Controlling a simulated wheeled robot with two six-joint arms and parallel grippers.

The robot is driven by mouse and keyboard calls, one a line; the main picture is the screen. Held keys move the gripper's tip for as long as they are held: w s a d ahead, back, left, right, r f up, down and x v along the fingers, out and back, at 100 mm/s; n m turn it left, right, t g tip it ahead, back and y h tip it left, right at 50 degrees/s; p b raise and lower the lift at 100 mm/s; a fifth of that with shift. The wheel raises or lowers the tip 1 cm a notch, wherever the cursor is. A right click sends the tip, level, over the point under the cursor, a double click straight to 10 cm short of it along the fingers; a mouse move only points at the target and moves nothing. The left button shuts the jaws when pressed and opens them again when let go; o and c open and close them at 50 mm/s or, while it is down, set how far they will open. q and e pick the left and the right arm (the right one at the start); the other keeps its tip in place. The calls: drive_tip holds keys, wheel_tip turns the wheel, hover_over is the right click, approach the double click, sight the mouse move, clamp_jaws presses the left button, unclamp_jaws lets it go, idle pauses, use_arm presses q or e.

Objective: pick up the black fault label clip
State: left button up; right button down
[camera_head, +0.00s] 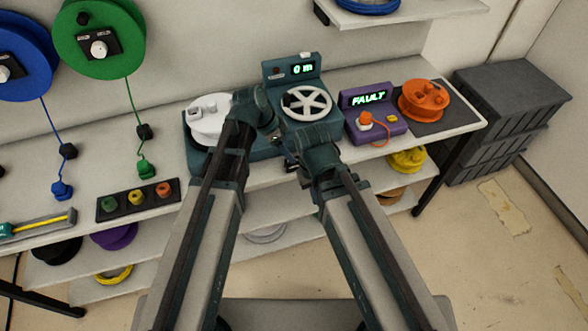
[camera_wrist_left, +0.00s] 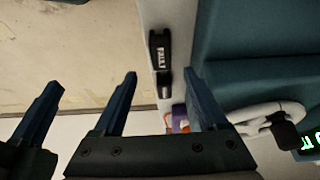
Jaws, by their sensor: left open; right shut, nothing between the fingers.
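The black fault label clip (camera_wrist_left: 160,52) lies on the pale bench strip beside the teal machine (camera_wrist_left: 253,35) in the left wrist view, its white lettering visible. My left gripper (camera_wrist_left: 160,76) is open and empty. Its two fingers point toward the clip, one on each side of its line, and the clip looks beyond the tips. My right gripper (camera_head: 293,166) is shut and empty near the bench's front edge in the head view.
A purple box (camera_head: 389,129) reading FAULT and an orange reel (camera_head: 428,96) stand to the right of the teal machine. A white reel (camera_head: 208,106) is at its left. A dark tray (camera_head: 123,205) of coloured knobs sits further left. Grey crates (camera_head: 510,105) stand at the right.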

use_arm(q)
drive_tip(key=shift+b+x, duration=0.75)
drive_tip(key=shift+x, duration=0.6)
use_arm(e)
drive_tip(key=shift+f, duration=1.25)
use_arm(q)
drive_tip(key=b+x, duration=0.4)
drive_tip(key=shift+a+f, duration=0.3)
drive_tip(key=shift+w+d+f+b, duration=0.15)
drive_tip(key=shift+d+f+b, duration=0.1)
drive_tip(key=shift+f+b, duration=0.25)
drive_tip(key=shift+r, duration=0.15)
use_arm(e)
wheel_tip(320, 180, down, 5)
drive_tip(key=shift+r, duration=0.1)
use_arm(q)
clamp_jaws()
